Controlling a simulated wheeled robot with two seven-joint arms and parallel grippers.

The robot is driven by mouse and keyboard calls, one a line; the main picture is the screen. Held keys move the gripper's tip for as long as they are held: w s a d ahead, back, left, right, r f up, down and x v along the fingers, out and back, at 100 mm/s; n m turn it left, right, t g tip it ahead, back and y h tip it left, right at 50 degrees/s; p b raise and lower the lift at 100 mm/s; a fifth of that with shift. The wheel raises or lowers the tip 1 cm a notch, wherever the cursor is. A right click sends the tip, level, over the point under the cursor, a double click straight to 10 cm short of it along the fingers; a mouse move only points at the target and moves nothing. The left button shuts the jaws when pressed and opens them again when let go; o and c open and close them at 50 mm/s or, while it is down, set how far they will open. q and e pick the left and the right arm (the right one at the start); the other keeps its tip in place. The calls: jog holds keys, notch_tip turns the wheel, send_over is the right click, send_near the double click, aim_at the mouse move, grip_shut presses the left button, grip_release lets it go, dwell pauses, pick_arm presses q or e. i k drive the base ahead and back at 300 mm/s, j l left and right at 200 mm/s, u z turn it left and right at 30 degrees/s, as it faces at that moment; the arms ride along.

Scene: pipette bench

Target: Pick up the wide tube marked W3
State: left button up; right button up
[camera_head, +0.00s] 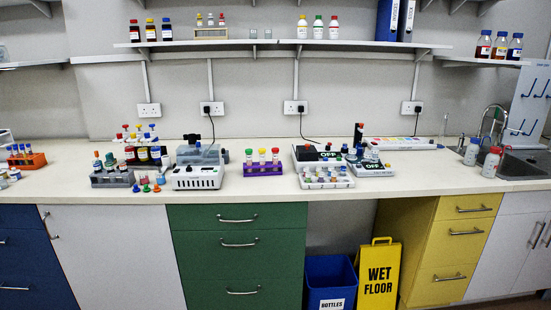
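No mark W3 can be read at this distance, so I cannot tell which tube is the one named. Three capped tubes, with green, yellow and red caps, stand upright in a purple rack (263,170) near the middle of the bench. Smaller tubes stand in an orange rack (26,161) at the far left. A grey rack (112,180) left of centre holds several items with coloured tops. A white rack (327,184) right of the purple one holds several small coloured pieces. Neither of my grippers is in view.
The white bench top (430,170) has free room right of centre. A grey-lidded device (198,176) stands left of the purple rack. Devices reading OFF (372,167) stand to its right. A sink (525,163) is far right. A yellow wet-floor sign (379,275) and blue bin (330,278) stand below.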

aim_at(249, 157)
jog(key=i+j+z, duration=0.1)
jog(key=i+j, duration=0.55)
jog(key=i, duration=0.1)
